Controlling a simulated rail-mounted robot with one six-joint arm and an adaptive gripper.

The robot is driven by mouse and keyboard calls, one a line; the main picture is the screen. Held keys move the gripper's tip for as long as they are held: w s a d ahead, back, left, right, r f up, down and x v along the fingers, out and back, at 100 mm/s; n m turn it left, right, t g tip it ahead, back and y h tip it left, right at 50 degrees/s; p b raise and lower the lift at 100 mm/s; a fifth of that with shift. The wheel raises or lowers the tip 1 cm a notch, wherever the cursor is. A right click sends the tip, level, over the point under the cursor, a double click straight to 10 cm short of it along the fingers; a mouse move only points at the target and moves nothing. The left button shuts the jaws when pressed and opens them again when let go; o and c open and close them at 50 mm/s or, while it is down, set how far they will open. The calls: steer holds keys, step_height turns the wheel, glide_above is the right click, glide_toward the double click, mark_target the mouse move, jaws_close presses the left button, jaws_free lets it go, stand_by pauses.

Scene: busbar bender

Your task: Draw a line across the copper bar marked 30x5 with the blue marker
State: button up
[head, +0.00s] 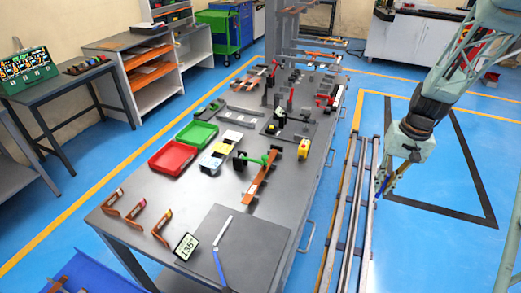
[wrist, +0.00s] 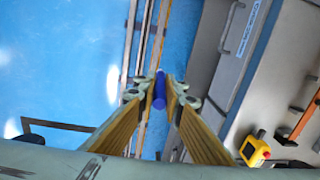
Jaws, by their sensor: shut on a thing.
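My gripper (head: 383,188) hangs to the right of the workbench, above the floor beside the long rails. In the wrist view its two yellow-brown fingers (wrist: 159,92) are closed on the blue marker (wrist: 159,88), whose blue end shows between the tips. A flat copper bar (head: 259,186) with a pale label lies on the bench near a green-handled clamp; part of a copper bar (wrist: 305,121) also shows at the right edge of the wrist view. The label is too small to read, so I cannot tell which bar is marked 30x5. The marker touches no bar.
Bent copper pieces (head: 162,226) stand at the bench's front left. A display reading 135 (head: 186,246) stands beside a dark mat (head: 262,238). Red (head: 169,157) and green (head: 196,134) trays and a yellow box (head: 304,148) sit farther back. Long rails (head: 349,205) run along the bench's right side.

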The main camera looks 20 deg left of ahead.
steer(key=s+a+r+m+p, duration=0.1)
steer(key=a+r+m+p, duration=0.2)
steer(key=a, duration=1.1)
steer(key=s+a+r+m+h+p, duration=0.1)
steer(key=s+a+r+m+p, duration=0.1)
steer(key=a, duration=1.2)
steer(key=s+a+r+m+p, duration=0.2)
steer(key=a+r+m+p, duration=0.2)
steer(key=a, duration=1)
steer(key=shift+a+m+t+h, duration=0.3)
steer(key=shift+a, duration=0.1)
steer(key=shift+f, duration=0.15)
steer(key=shift+f+b, duration=0.85)
steer(key=shift+f, duration=1.9)
steer(key=shift+f+b, duration=0.6)
steer(key=shift+b, duration=0.15)
